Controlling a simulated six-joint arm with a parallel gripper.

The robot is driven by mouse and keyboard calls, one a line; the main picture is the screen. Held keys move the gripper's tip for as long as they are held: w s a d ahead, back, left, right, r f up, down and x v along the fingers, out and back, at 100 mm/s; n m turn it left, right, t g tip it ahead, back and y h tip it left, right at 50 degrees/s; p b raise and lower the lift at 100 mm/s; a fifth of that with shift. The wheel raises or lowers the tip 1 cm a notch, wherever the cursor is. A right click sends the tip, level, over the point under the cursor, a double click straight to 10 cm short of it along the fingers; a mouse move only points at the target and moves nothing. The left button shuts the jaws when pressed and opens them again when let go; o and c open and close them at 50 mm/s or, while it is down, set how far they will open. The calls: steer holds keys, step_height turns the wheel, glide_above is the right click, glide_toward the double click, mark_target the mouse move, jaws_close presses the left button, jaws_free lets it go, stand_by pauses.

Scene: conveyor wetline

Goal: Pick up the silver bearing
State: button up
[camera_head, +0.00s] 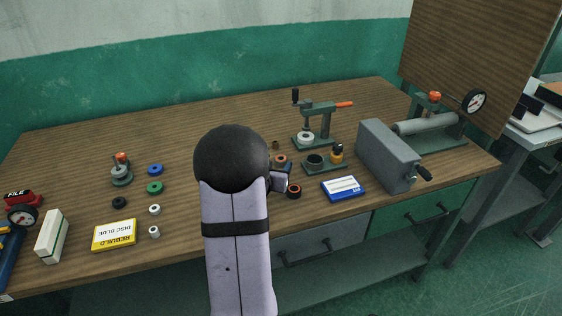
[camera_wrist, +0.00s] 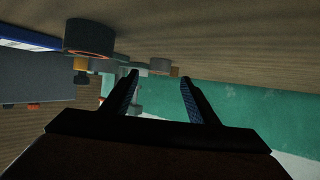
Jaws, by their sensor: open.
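I cannot tell for certain which piece is the silver bearing. A pale grey ring (camera_head: 305,137) sits on the base of the lever press in the head view. A small white-grey ring (camera_head: 154,232) lies at the left of the bench, by the yellow box. In the wrist view, which is upside down, a small grey round piece (camera_wrist: 159,65) shows beyond the fingertips. My gripper (camera_wrist: 159,78) is open, low over the bench, with nothing between its fingers. In the head view my arm hides most of the gripper (camera_head: 279,181).
A dark ring with orange (camera_head: 294,191) lies close beside the gripper. A blue-and-white box (camera_head: 343,188), a grey block with a handle (camera_head: 390,155) and the green lever press (camera_head: 320,115) stand to the right. Blue (camera_head: 155,169) and green (camera_head: 154,187) rings lie left. The back middle is clear.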

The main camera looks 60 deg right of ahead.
mark_target(280, 161)
steer(key=shift+p+x, duration=0.55)
steer(key=shift+x, duration=2.05)
steer(key=shift+f, duration=0.1)
steer(key=shift+c, duration=0.2)
steer(key=c, duration=1.1)
steer(key=shift+c, duration=0.2)
step_height(280, 161, up, 10)
steer(key=shift+p, duration=0.3)
